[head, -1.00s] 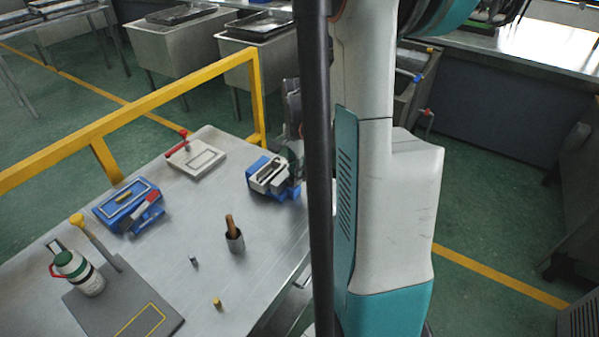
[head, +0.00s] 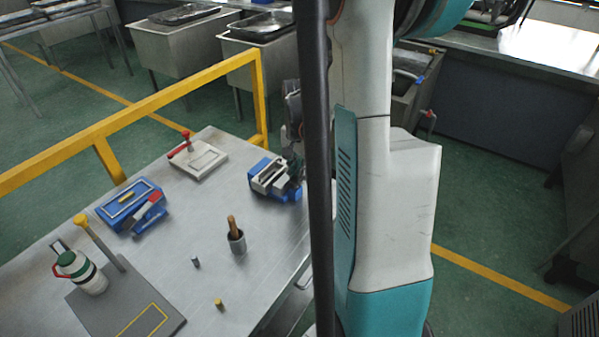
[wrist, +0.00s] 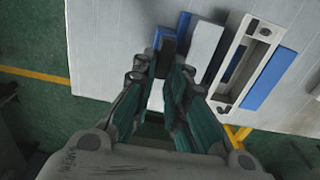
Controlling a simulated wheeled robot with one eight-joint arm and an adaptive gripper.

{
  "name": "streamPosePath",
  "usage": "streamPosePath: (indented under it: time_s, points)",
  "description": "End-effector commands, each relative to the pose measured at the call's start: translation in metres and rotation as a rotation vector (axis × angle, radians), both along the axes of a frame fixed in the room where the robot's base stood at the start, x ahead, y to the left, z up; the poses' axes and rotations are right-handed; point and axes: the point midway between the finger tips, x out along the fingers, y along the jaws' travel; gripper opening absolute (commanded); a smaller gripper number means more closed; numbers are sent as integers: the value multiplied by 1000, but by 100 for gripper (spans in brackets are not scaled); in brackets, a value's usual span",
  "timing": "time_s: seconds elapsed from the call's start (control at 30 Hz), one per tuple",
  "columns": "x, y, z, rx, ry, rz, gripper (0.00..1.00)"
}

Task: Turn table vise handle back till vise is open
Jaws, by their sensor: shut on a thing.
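The blue and grey table vise (head: 262,176) sits at the right edge of the metal table in the head view. In the wrist view its pale body (wrist: 225,86) and blue sides lie to the upper right. My gripper (wrist: 166,62) is at the outer end of the vise, its two dark teal fingers close together and shut on the vise handle. The fingers cover most of the handle, so its exact angle cannot be told. The opening between the vise jaws shows as a dark slot. In the head view my arm and dark column hide most of the gripper.
The metal table (head: 190,235) also bears a blue box-shaped fixture (head: 130,203), a pale plate with a red clamp (head: 198,158), a dark cup with a brown-handled tool (head: 236,240) and a bottle (head: 80,272). A yellow rail (head: 150,110) runs along the far edge.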

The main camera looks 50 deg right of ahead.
Motion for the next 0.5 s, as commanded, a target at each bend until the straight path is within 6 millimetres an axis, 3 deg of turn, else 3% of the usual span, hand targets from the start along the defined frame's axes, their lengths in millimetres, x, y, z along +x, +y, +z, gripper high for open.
streamPosePath:
  time_s: [0.3, 0.33, 0.37, 0.5]
  points:
    - [1, 0, 0, -1, -1, 3, 0]
    - [1, 0, 0, -1, -1, 3, 16]
    - [1, 0, 0, -1, -1, 3, 22]
    - [1, 0, 0, 0, -1, 3, 22]
